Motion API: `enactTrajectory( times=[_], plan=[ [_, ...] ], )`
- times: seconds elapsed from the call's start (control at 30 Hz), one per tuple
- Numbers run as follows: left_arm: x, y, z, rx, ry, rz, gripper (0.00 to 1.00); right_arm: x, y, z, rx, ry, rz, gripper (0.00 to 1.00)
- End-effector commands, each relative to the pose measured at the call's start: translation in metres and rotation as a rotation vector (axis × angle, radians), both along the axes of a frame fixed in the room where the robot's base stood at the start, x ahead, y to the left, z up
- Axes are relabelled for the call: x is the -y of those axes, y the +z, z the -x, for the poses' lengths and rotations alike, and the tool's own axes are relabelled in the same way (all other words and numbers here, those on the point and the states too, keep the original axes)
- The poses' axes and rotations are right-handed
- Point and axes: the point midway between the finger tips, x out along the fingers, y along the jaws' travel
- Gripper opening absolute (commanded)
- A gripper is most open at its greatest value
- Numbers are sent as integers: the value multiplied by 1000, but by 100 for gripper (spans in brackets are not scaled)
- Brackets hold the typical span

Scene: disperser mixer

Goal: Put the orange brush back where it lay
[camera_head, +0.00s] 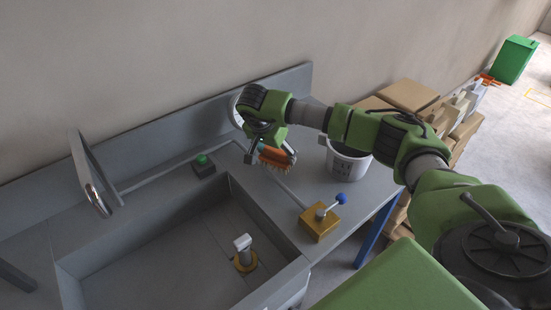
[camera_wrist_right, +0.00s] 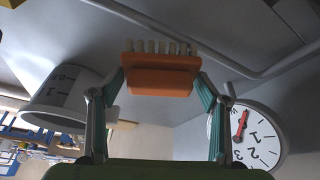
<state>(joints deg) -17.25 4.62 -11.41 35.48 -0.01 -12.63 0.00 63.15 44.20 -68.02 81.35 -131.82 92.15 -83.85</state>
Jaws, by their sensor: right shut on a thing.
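The orange brush (camera_head: 274,157) with pale bristles is held in my right gripper (camera_head: 270,153), above the counter strip right of the sink. In the right wrist view the brush (camera_wrist_right: 160,76) sits between the two fingers of the right gripper (camera_wrist_right: 160,90), its bristles pointing away from the palm. I cannot tell in the head view whether the bristles touch the counter. My left gripper does not show.
A white bucket (camera_head: 346,163) stands right of the brush. A yellow box with a blue-knobbed lever (camera_head: 320,222) stands nearer. A green button (camera_head: 202,161) is at the sink's (camera_head: 170,255) back edge. A round dial (camera_wrist_right: 247,136) is behind the gripper. Cardboard boxes (camera_head: 408,95) stand beyond the counter.

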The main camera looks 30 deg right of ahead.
Motion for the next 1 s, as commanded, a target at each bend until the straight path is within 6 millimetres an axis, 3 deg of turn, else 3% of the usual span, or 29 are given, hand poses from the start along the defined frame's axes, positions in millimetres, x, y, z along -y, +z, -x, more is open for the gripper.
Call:
enactTrajectory(
  times=[0.3, 0.47, 0.5, 0.57, 1.0],
  plan=[
    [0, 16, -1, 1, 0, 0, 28, 2, -34, -3, -3, -1, 0, 48],
    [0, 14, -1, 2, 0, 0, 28, 2, -36, -4, -1, 0, 0, 48],
    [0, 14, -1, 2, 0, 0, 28, 2, -37, -4, -1, 0, 0, 72],
    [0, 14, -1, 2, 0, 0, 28, 2, -37, -3, -1, 0, 0, 86],
    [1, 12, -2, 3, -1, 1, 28, -1, -31, -4, 2, 1, -1, 86]
  ],
)
